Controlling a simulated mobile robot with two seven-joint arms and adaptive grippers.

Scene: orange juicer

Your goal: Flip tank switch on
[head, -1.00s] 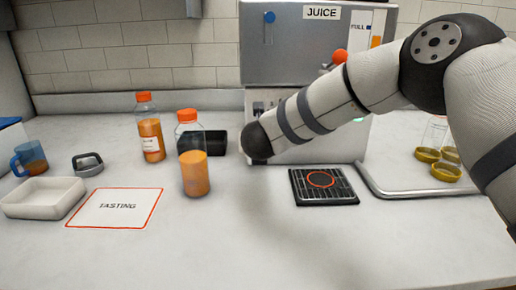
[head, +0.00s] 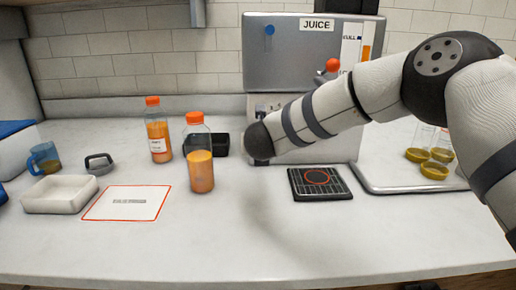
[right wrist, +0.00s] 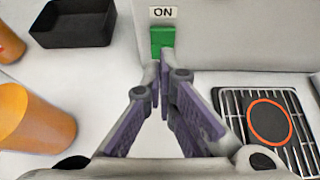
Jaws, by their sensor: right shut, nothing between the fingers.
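The steel juice machine (head: 290,52) stands against the back wall with a JUICE label on top. In the right wrist view a green switch (right wrist: 162,38) sits on its front under an ON label (right wrist: 163,12). My right gripper (right wrist: 161,68) is shut and empty, with its fingertips just below the green switch. I cannot tell whether they touch it. In the head view my right arm's end covers the switch and the gripper. My left gripper is not in view.
A black grill tray with a red ring (head: 320,195) lies in front of the machine. Two orange-capped juice bottles (head: 201,172) (head: 157,140) and a black bin (head: 222,143) stand to the left. A metal tray (head: 393,187) holds several yellow-based glasses at right. The front counter is clear.

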